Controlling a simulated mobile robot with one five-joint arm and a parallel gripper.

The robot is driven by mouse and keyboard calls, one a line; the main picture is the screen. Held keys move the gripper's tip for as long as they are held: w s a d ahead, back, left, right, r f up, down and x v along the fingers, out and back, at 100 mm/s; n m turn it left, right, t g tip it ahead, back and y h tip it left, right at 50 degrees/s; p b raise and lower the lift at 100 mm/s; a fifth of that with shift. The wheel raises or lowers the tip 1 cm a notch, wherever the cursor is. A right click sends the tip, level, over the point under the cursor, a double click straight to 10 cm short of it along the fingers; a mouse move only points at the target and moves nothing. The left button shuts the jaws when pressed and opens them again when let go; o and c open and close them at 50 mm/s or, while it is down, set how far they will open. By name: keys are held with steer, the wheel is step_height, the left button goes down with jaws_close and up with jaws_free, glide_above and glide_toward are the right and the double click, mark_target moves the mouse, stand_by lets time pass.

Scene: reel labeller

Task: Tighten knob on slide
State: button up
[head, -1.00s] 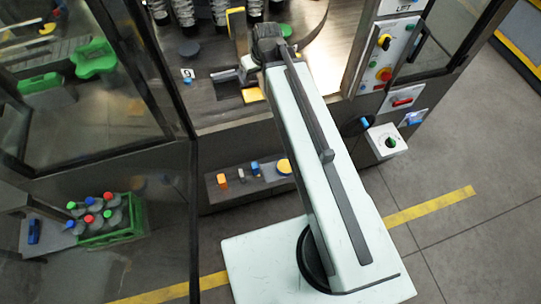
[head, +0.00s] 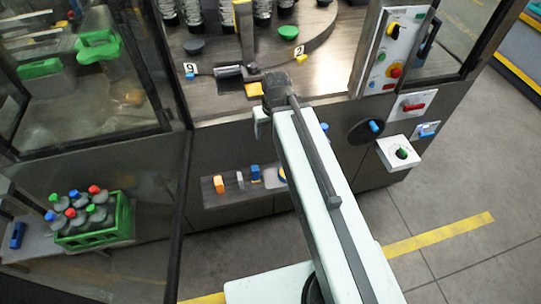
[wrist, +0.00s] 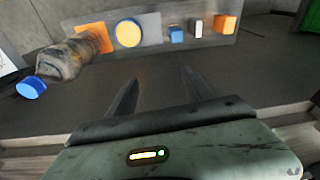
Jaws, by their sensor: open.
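A dark slide-like bar (head: 228,71) lies on the machine deck, between small number plates. A small blue knob (head: 190,76) sits at its left, below the plate marked 9. Another blue knob (head: 375,126) projects from a dark round recess in the machine's front. A blue cylinder end (wrist: 31,90) on a dark, blurred body shows at the left of the wrist view. I cannot tell for sure which knob belongs to the slide. My gripper (wrist: 158,77) is open and empty in the wrist view, apart from these things. Its jaws cannot be made out in the head view.
A low panel holds an orange block (head: 219,184), a blue block (head: 255,173) and a yellow disc (wrist: 129,33). Red-handled (head: 413,106) and green-knobbed (head: 402,153) boxes project at right. A green bottle crate (head: 95,230) stands at left.

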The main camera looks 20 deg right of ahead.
steer(key=shift+g, duration=0.4)
steer(key=f+b, duration=0.1)
steer(key=s+f+b, duration=0.1)
steer(key=f, duration=0.1)
steer(key=s+f+b, duration=0.1)
steer(key=f, duration=0.1)
steer(key=shift+s, duration=0.1)
steer(key=shift+r, duration=0.1)
